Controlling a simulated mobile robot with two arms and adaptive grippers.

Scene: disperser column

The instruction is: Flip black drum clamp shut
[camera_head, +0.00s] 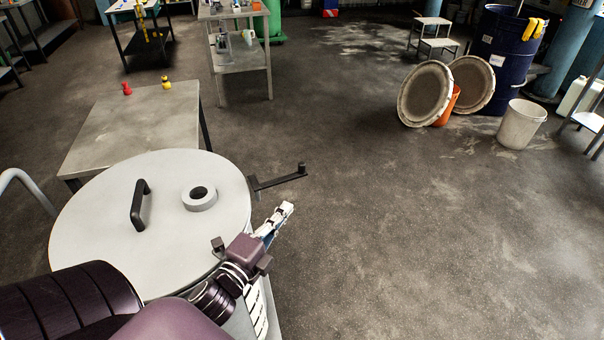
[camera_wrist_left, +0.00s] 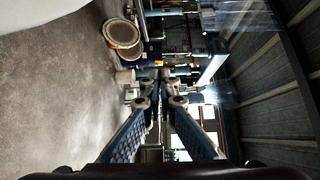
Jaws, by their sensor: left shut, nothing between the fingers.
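The black drum clamp (camera_head: 278,181) sticks out to the right from the rim of a drum with a round grey lid (camera_head: 105,190). The clamp ends in an upright tip and stands away from the drum wall. My left gripper (camera_head: 288,208) is just in front of the clamp, at the drum's right side, and appears apart from it. In the left wrist view its fingers (camera_wrist_left: 160,85) meet at the tips with nothing between them. The clamp does not show in the left wrist view. My right gripper is in neither view.
The lid has a black handle (camera_head: 140,205) and a grey ring (camera_head: 200,198). A metal table (camera_head: 130,118) with small red and yellow items stands behind the drum. Open floor lies to the right. Two round lids, a white bucket (camera_head: 521,124) and a blue drum (camera_head: 500,60) stand farther off.

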